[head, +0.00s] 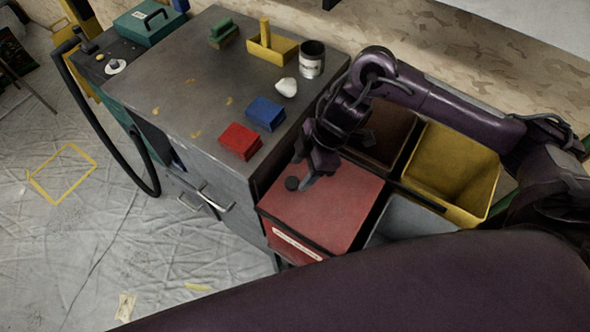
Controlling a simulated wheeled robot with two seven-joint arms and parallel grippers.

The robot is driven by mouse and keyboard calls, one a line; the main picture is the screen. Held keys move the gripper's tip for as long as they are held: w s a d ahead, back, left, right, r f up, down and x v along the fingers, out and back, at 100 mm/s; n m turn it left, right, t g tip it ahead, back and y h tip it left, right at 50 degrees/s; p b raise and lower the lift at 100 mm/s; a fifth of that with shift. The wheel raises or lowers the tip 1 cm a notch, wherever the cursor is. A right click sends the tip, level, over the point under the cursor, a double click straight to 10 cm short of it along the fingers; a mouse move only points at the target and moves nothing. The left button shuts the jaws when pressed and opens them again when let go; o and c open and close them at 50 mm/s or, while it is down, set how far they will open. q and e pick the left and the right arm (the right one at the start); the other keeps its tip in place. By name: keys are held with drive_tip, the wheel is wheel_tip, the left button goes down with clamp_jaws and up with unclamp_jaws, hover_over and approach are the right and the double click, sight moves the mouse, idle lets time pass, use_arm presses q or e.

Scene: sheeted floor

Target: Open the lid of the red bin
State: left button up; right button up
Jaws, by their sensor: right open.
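The red bin (345,207) stands at the right end of the grey cabinet, with its flat red lid closed. A pale label strip runs along the bin's front. My right gripper (305,182) reaches down from the right over the lid, open, with its fingertips close beside the knob. I cannot tell whether the fingers touch the knob or the lid. My left gripper is not in view.
A yellow open bin (455,170), a dark brown bin (385,133) and a grey bin (408,217) adjoin the red one. The cabinet top (190,85) holds a red block (240,141), a blue block (266,113), a can (312,60) and a yellow tray (272,47).

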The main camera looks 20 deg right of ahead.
sight(293, 182)
drive_tip(key=x, duration=0.4)
drive_tip(key=shift+w+f, duration=0.1)
drive_tip(key=shift+w, duration=0.05)
drive_tip(key=shift+f, duration=0.3)
drive_tip(key=shift+a+f, duration=0.1)
drive_tip(key=shift+a, duration=0.05)
drive_tip(key=c, duration=0.5)
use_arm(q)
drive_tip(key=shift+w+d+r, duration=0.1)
use_arm(e)
clamp_jaws()
